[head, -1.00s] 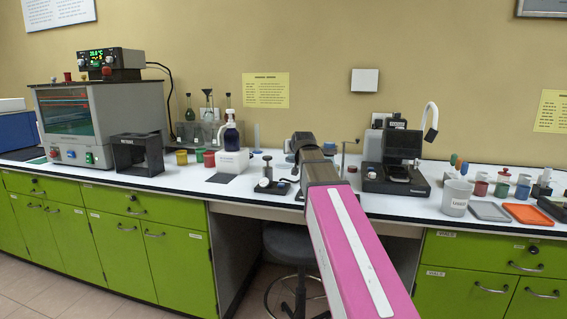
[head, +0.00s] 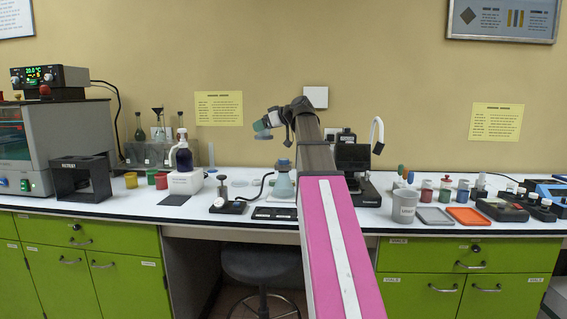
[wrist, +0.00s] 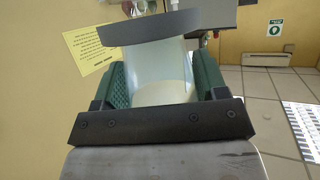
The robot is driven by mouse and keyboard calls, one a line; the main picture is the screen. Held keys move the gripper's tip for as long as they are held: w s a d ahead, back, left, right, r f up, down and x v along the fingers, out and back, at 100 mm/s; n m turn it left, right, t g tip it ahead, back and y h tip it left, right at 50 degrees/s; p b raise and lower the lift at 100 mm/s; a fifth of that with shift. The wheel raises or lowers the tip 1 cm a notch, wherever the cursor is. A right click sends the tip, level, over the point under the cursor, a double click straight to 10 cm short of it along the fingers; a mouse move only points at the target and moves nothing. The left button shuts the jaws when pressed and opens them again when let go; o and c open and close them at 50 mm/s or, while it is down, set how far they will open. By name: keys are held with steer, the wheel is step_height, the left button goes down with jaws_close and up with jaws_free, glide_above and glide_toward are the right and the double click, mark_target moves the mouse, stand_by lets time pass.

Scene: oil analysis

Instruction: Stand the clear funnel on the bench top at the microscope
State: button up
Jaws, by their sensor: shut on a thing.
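My gripper (head: 262,125) is raised above the bench, left of my arm in the head view. In the wrist view its green-padded fingers (wrist: 160,85) are shut on the clear funnel (wrist: 160,70), a translucent piece with a broad grey rim band. In the head view the funnel (head: 264,135) is a small pale blue-grey shape at the fingers, apart from the bench. The black microscope (head: 352,158) stands on the white bench top (head: 240,208), partly hidden behind my arm.
A pump bottle (head: 183,158) is farther left. A stool (head: 262,266) stands under the bench.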

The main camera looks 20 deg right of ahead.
steer(key=w+d+f, duration=0.2)
steer(key=d, duration=0.1)
steer(key=w+d+f, duration=0.2)
steer(key=d, duration=0.1)
steer(key=w+d+f, duration=0.2)
steer(key=d+f, duration=0.1)
steer(key=d, duration=0.1)
steer(key=shift+w, duration=0.1)
steer(key=shift+f, duration=1.8)
steer(key=shift+f, duration=0.15)
steer(key=o, duration=0.9)
